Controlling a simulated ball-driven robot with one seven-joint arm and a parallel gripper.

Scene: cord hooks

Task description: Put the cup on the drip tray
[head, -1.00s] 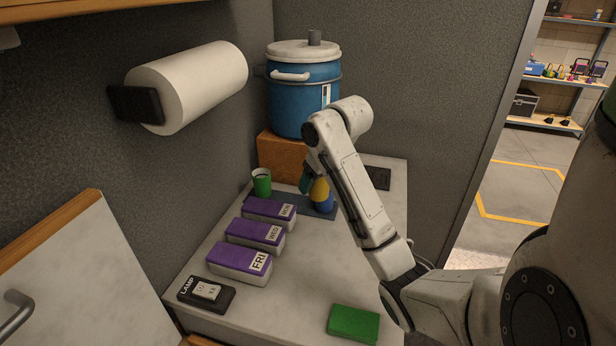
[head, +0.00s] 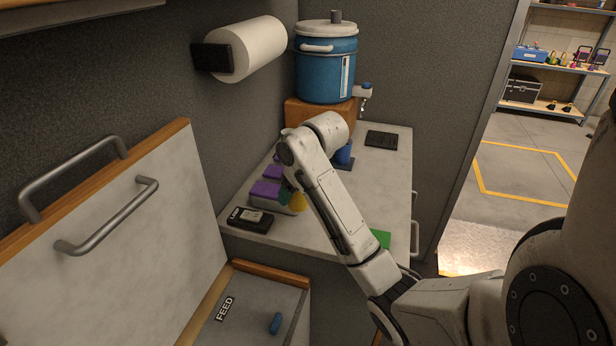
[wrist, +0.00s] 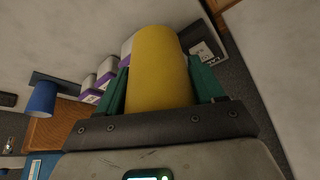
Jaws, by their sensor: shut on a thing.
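My gripper (wrist: 160,85), with green fingers, is shut on a yellow cup (wrist: 157,70). In the head view the yellow cup (head: 298,202) shows beside my arm, over the counter near the purple-lidded boxes. A blue cup (head: 343,153) stands on a dark mat (head: 345,166) and also shows in the wrist view (wrist: 42,97). The drip tray (head: 381,140) is a flat black piece on the counter, in front of the dispenser's tap (head: 364,95). It lies beyond the mat, apart from the held cup, with nothing on it.
A blue dispenser (head: 326,70) stands on a wooden block (head: 310,115) at the back. Purple-lidded boxes (head: 266,191) and a black lamp switch (head: 250,219) lie at the counter's left. A green block (head: 381,238) lies near the right edge. A paper roll (head: 247,48) hangs on the wall.

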